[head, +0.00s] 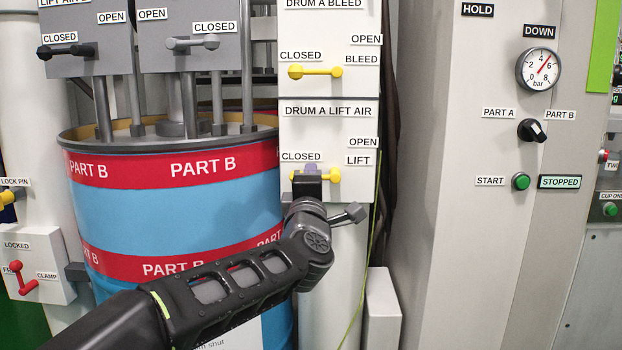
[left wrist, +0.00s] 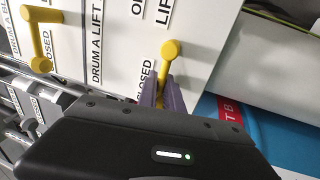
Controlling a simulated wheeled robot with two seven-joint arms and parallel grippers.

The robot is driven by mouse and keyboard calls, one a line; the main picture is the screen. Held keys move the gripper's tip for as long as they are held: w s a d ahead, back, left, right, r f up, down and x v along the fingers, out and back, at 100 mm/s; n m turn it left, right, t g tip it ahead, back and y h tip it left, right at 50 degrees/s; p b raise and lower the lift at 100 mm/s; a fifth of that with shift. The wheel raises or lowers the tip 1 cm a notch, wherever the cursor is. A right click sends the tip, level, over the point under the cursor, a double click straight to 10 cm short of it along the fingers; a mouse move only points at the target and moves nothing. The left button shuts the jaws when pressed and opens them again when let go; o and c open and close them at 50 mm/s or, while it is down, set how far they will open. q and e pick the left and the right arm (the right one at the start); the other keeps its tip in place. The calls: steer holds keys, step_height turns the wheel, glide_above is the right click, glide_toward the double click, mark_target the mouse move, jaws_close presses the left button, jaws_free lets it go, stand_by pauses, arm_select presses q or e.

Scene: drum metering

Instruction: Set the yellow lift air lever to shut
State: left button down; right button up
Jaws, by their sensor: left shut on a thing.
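The yellow lift air lever (head: 334,175) is on the white panel labelled DRUM A LIFT AIR. It lies about level, with one end near the CLOSED label and the other below the LIFT label. My left gripper (head: 310,172) is shut on the lever toward its CLOSED-side end. In the left wrist view, the purple fingertips (left wrist: 162,93) are on either side of the lever (left wrist: 168,62), whose round knob stands clear beyond them. The gripper body hides the lever's other end. My right gripper is not in view.
A similar yellow drum A bleed lever (head: 316,71) is on the panel just above. A blue and red PART B drum (head: 175,205) stands to the left, with black (head: 68,49) and grey (head: 192,43) levers above it. A grey cabinet with a gauge (head: 538,69) stands to the right.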

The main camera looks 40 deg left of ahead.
arm_select(q)
steer(key=c, duration=1.5)
jaws_free()
steer(key=shift+a, duration=0.15)
steer(key=shift+s, duration=0.1)
steer(key=p+v, duration=0.1)
steer(key=v, duration=0.6)
steer(key=shift+s+d+f, duration=0.1)
steer(key=shift+s+d, duration=0.15)
steer(key=shift+d, duration=0.1)
